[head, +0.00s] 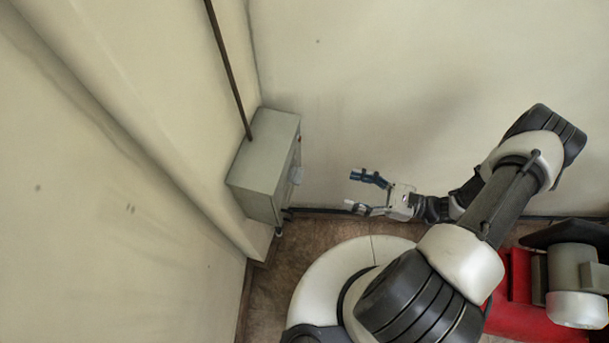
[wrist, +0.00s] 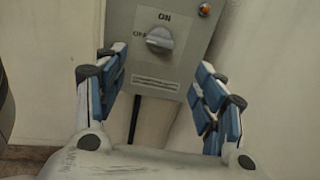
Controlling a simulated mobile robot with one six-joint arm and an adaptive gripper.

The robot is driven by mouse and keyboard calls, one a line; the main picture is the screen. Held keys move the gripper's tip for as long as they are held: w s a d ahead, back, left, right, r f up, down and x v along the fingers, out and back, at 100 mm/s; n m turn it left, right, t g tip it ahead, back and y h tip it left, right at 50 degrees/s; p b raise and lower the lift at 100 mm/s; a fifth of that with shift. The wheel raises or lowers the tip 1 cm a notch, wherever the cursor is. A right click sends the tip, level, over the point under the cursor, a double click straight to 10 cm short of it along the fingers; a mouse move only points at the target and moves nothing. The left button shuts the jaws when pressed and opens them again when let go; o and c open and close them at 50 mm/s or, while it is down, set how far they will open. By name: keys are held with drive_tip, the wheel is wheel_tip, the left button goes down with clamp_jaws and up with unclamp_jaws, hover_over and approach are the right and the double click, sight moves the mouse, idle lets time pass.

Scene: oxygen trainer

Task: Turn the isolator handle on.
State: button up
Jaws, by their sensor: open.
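The isolator handle (wrist: 159,40) is a round grey knob with a raised grip bar on the front of a grey box (wrist: 199,45). "ON" is printed above it and "OFF" to its left. The bar seems to lie roughly sideways, towards OFF. In the head view the box (head: 262,165) hangs on the wall, and the handle (head: 297,175) shows only edge-on. My gripper (head: 353,191) is open and empty, to the right of the box and apart from it. In the wrist view its blue-padded fingers (wrist: 160,85) frame the area below the handle.
An orange lamp (wrist: 204,9) sits at the upper right of the box front. A dark conduit (head: 228,68) runs up from the box top. Walls stand close behind and to the left. A red base with a grey motor-like unit (head: 577,268) is at the lower right.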

sight(296, 176)
drive_tip(key=b+x, duration=0.1)
drive_tip(key=x, duration=1.3)
drive_tip(key=shift+a, duration=0.1)
drive_tip(key=shift+c, duration=0.4)
drive_tip(key=c, duration=1)
